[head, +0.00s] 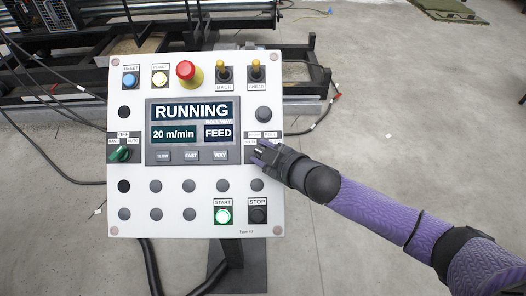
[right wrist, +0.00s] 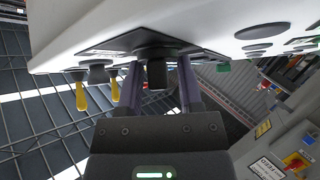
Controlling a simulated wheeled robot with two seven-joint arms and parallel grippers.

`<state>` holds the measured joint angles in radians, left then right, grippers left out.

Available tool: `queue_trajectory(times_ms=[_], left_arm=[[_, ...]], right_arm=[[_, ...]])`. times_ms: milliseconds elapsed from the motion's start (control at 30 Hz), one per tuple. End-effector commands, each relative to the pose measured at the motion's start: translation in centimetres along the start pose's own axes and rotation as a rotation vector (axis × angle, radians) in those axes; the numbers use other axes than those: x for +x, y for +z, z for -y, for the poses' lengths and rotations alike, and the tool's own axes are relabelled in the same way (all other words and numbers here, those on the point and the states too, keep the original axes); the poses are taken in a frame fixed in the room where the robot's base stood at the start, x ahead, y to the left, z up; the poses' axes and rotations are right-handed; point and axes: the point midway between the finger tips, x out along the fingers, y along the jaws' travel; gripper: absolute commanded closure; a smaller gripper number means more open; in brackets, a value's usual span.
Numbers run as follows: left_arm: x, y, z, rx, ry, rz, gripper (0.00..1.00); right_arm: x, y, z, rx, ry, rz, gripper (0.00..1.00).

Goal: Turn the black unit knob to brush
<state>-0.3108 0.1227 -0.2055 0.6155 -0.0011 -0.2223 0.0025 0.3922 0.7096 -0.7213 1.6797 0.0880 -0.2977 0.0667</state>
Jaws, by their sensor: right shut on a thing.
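The black unit knob (right wrist: 157,72) sits between the two fingers of my right gripper (right wrist: 159,85) in the right wrist view, against its dark label plate. In the head view my right gripper (head: 259,150) reaches in from the right to the panel's right side and covers the knob. Its jaws are shut on the knob. Small labels surround the knob, but their words are too small to read surely. The display (head: 192,124) shows RUNNING, 20 m/min and FEED. My left gripper is not in view.
The floor at right is mostly clear.

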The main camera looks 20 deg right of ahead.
Motion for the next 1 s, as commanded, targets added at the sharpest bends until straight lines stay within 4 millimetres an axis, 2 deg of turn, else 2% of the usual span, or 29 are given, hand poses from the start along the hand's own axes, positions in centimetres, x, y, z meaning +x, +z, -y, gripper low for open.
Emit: queue_trajectory(times_ms=[433, 1000], left_arm=[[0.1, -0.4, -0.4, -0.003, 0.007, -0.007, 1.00], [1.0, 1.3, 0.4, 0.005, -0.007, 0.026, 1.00]], right_arm=[[0.0, 0.0, 0.2, 0.118, 0.110, 0.001, 1.00], [0.0, 0.2, 0.2, 0.413, 0.403, 0.003, 1.00]])
